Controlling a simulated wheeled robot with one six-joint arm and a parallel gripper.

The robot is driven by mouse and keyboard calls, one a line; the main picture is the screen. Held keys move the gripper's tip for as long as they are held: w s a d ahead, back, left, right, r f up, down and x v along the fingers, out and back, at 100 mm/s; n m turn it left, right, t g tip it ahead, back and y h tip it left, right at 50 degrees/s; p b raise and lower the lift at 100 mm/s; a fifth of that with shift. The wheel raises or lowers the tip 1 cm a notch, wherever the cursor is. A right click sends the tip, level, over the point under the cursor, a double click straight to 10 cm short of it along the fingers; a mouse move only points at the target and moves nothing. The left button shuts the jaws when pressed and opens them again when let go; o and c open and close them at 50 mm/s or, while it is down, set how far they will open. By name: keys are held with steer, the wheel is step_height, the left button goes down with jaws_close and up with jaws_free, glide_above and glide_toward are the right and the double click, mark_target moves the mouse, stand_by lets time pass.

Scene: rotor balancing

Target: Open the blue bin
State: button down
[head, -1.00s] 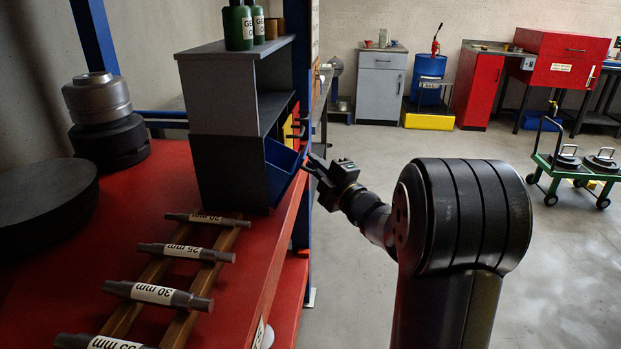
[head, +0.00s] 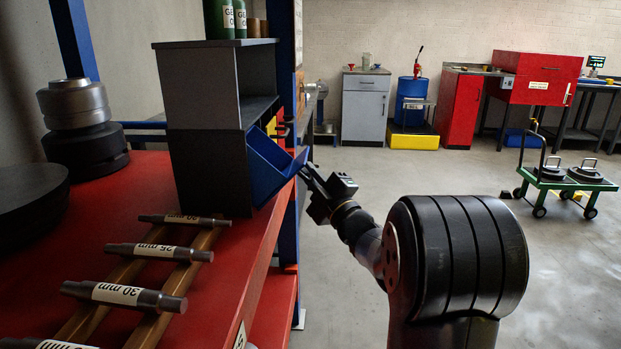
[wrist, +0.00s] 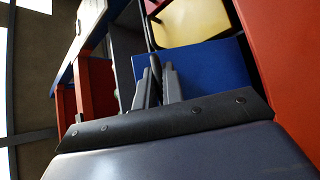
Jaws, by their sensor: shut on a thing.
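The blue bin (head: 268,168) sits in the dark lower part of the grey cabinet (head: 207,172) on the red bench. It is tilted outward, with its top leaning away from the cabinet toward the aisle. My gripper (head: 306,174) is at the bin's outer upper edge. In the wrist view the blue front (wrist: 215,66) fills the middle, and my gripper (wrist: 155,82) is shut on a dark handle bar in front of it. The handle's ends and the inside of the bin are mostly hidden.
A yellow bin (wrist: 190,22) is close beside the blue one. Labelled shafts (head: 125,294) lie on a wooden rack on the red bench (head: 262,250). A blue post (head: 290,235) stands by the bench edge. The floor (head: 400,178) to the right is open.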

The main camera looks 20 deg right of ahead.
steer(key=c, duration=1.5)
jaws_free()
steer(key=shift+c, duration=0.2)
steer(key=shift+s, duration=0.1)
steer(key=v, duration=1)
steer(key=shift+s, duration=0.25)
steer(key=shift+d+f, duration=0.15)
